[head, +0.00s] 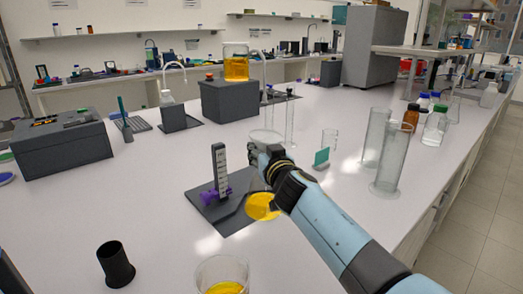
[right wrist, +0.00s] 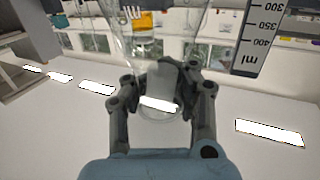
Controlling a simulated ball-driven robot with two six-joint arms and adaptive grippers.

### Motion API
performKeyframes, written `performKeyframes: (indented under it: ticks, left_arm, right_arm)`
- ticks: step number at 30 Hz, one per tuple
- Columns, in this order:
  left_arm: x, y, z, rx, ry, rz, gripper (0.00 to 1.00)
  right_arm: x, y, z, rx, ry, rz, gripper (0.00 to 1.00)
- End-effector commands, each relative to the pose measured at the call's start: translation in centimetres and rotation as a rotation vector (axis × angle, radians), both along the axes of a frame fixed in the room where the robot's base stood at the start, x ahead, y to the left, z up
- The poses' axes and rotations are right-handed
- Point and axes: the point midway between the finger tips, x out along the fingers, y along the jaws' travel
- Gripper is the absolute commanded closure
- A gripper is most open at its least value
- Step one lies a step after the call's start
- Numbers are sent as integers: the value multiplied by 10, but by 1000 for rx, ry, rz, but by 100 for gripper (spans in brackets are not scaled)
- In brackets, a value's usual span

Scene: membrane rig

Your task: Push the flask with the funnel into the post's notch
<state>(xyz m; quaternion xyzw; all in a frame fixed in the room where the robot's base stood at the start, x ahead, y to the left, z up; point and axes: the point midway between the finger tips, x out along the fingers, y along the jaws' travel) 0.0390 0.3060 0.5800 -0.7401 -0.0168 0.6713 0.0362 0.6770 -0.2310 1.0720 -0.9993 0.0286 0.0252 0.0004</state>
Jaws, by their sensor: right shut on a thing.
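The post (head: 221,172) stands upright on a dark base plate (head: 233,221), with a graduated scale and a purple notched holder (head: 215,194) low on it. The flask (head: 263,207), with yellow liquid at its bottom, is to the right of the post, apart from the holder. My right gripper (head: 264,155) is shut on the flask's upper part, hiding much of it. The clear funnel (head: 266,136) shows above the fingers. In the right wrist view the fingers (right wrist: 158,104) close around clear glass, with the funnel (right wrist: 155,35) above and the scale (right wrist: 255,38) at right.
A beaker with yellow liquid (head: 222,277) and a black cup (head: 116,264) stand in front. Tall glass cylinders (head: 388,160) and a small teal-marked piece (head: 321,157) stand to the right. A grey block (head: 229,100) bears another yellow beaker (head: 236,67).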

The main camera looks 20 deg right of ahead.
Motion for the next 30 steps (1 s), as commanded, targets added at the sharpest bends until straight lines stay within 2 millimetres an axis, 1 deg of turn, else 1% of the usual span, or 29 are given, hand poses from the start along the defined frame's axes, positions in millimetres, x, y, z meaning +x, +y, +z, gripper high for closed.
performKeyframes:
  ticks: [9, 18, 19, 27, 29, 30]
  left_arm:
    - [0, 0, -9, 0, 1, 0, 60]
    - [0, 0, -8, 0, 1, 0, 60]
    - [0, 0, -8, 0, 1, 0, 60]
    - [0, 0, -8, 0, 1, 0, 60]
    - [0, 0, -8, 0, 1, 0, 60]
    - [0, 0, -8, 0, 1, 0, 60]
  right_arm:
    - [13, 4, -1, 0, -1, 0, 100]
    - [13, 4, -1, 0, 0, 0, 100]
    - [13, 4, -1, 1, 0, 0, 91]
    - [13, 4, -1, 1, 0, 0, 56]
    - [13, 4, -1, 1, 0, 0, 49]
    - [13, 4, -1, 1, 0, 0, 49]
